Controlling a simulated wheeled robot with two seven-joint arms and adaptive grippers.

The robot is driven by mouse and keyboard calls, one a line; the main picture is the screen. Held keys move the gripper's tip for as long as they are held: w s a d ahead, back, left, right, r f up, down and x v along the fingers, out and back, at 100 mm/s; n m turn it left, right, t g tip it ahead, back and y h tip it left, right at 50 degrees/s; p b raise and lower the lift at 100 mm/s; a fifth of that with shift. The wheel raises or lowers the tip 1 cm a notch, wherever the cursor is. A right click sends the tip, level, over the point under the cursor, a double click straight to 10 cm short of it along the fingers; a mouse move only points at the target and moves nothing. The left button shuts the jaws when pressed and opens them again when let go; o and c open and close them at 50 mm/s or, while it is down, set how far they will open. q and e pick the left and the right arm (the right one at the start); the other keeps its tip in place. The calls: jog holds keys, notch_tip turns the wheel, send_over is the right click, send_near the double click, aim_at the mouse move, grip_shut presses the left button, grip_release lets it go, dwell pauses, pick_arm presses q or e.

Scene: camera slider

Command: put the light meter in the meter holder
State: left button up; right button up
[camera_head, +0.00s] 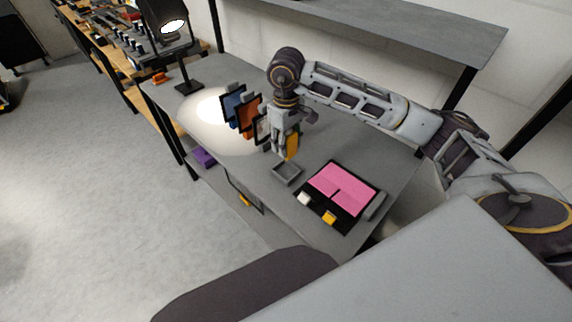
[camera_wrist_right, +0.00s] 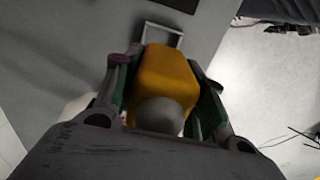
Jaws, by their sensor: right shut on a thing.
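The light meter (camera_head: 293,146) is a yellow block; its rounded grey dome shows in the wrist view (camera_wrist_right: 163,95). My right gripper (camera_head: 285,150) is shut on it and holds it upright above the grey table, with a finger on either side. The meter holder appears to be the small grey open-topped tray (camera_head: 287,174), just below and in front of the meter in the head view. In the wrist view a square grey rim (camera_wrist_right: 163,31) shows beyond the meter, apart from it. My left gripper is not in view.
Blue, orange and dark-framed panels (camera_head: 248,112) stand left of my right gripper. A black tray (camera_head: 350,217) with a pink sheet, a white piece and a yellow piece lies to the right. A lit lamp (camera_head: 172,30) stands at the back left. A shelf (camera_head: 400,30) overhangs the back.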

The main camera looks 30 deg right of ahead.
jog(key=shift+w+d, duration=0.1)
jog(key=shift+w, duration=0.1)
jog(key=shift+s, duration=0.1)
jog(key=shift+r, duration=0.1)
jog(key=shift+f, duration=0.75)
notch_tip(320, 180, down, 4)
jog(key=shift+p, duration=0.35)
jog(key=shift+f, duration=0.65)
notch_tip(320, 180, down, 2)
jog(key=shift+f, duration=0.65)
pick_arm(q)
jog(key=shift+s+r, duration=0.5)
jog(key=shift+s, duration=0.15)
